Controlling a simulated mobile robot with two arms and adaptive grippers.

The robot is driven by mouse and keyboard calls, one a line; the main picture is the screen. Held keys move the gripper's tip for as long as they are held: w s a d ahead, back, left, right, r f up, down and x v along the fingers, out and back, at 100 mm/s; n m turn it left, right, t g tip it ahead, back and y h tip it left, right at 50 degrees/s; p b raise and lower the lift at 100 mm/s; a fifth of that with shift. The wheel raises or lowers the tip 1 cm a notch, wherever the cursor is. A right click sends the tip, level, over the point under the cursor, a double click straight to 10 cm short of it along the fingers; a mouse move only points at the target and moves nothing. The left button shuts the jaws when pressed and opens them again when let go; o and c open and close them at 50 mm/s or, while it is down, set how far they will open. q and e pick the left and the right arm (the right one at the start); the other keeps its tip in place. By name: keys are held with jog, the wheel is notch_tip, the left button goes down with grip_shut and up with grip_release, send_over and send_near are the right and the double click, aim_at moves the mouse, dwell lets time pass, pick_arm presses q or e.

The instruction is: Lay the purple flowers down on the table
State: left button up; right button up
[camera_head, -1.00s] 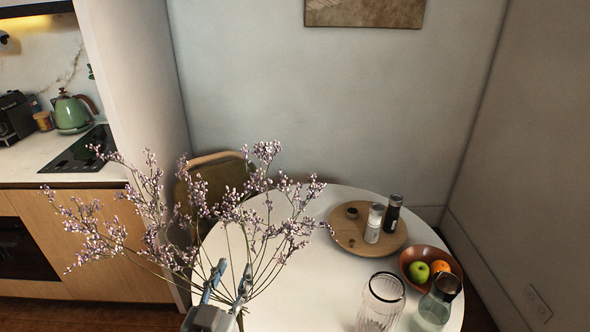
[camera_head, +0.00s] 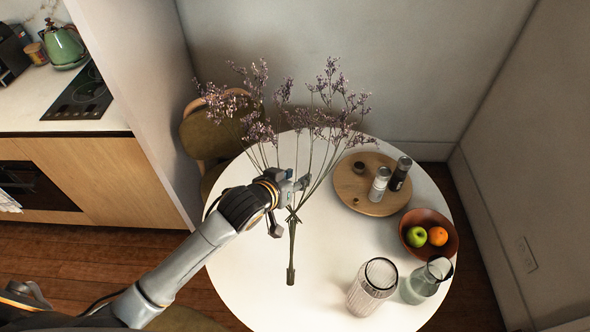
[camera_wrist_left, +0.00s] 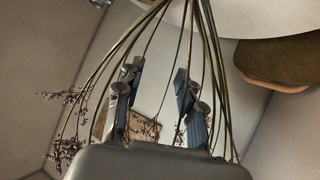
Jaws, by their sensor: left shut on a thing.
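The purple flowers (camera_head: 291,250) are a spray of thin stems with small purple blossoms, gathered into a narrow bunch at the bottom. My left gripper (camera_head: 297,188) is shut on the stems around their middle. The blossoms fan out up and toward the back, and the stem end points to the front over the round white table (camera_head: 310,308). I cannot tell whether the stem end touches the table. In the left wrist view, the stems (camera_wrist_left: 212,50) arch past both fingers of the gripper (camera_wrist_left: 156,88). My right gripper is not in view.
A round wooden board (camera_head: 352,188) with shakers stands at the back right of the table. A fruit bowl (camera_head: 414,245), a ribbed glass vase (camera_head: 368,290) and a glass carafe (camera_head: 424,283) stand at the right. The table's front left is clear. A chair (camera_head: 208,137) stands behind.

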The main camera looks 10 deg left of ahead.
pick_arm(q)
jog(key=shift+w+f+g, duration=0.2)
jog(key=shift+f+g, duration=0.1)
jog(key=shift+f, duration=0.45)
jog(key=shift+f+g, duration=0.3)
jog(key=shift+f, duration=0.6)
jog(key=shift+f+n+g+b, duration=0.3)
jog(key=shift+f+g+b, duration=1)
jog(key=shift+f, duration=2.3)
jog(key=shift+f+n+g+b, duration=0.3)
jog(key=shift+f+g+b, duration=0.9)
jog(key=shift+f, duration=2.4)
jog(key=shift+f+n+g+b, duration=0.3)
jog(key=shift+f+g+b, duration=1)
jog(key=shift+f, duration=2.3)
pick_arm(e)
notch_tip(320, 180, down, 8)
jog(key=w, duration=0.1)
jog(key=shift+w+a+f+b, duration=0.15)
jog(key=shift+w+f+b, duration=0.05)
jog(key=shift+b, duration=0.15)
pick_arm(q)
jog(key=shift+t, duration=0.4)
jog(key=o, duration=1.3)
jog(key=shift+s, duration=0.1)
jog(key=shift+c, duration=0.2)
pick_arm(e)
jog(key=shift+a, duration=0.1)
